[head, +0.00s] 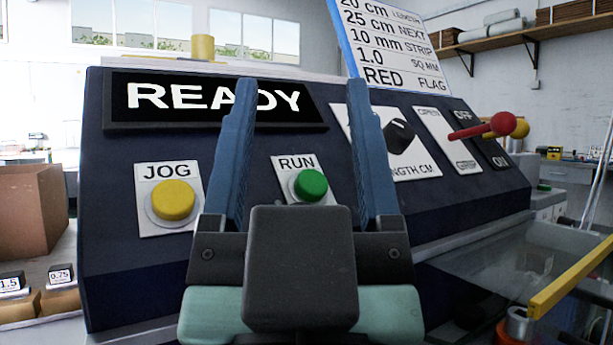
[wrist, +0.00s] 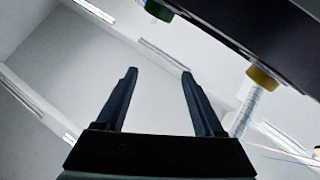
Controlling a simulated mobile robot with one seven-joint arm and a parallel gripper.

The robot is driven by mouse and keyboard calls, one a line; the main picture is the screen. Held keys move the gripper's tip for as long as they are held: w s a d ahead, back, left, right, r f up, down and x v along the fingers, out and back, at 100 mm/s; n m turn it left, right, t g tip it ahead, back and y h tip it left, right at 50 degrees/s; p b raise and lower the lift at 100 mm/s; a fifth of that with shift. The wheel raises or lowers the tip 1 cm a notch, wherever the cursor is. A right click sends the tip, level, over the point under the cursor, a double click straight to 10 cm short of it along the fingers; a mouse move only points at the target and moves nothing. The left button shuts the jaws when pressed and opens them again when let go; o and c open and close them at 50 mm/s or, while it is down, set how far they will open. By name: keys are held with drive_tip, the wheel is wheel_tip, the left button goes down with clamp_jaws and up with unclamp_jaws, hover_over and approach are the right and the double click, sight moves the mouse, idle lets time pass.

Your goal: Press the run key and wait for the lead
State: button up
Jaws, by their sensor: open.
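The green RUN key (head: 310,185) sits on its white plate on the sloped front of the dark machine (head: 120,240). In the head view it shows between the two blue fingers of my gripper (head: 301,100), which is open and empty. The fingers point up across the panel; I cannot tell how far they are from it. The display (head: 180,97) reads READY. In the wrist view the gripper (wrist: 158,72) is open against the ceiling, and a green key (wrist: 159,10) is at the top edge, apart from the fingers. No lead is visible.
A yellow JOG key (head: 173,200) is left of RUN. A black length knob (head: 399,133) and a red-knobbed lever (head: 503,124) are to the right. A job card (head: 385,45) stands above. A cardboard box (head: 30,210) is at the left. A yellow-edged clear guard (head: 570,280) is at lower right.

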clamp_jaws()
idle(1.5)
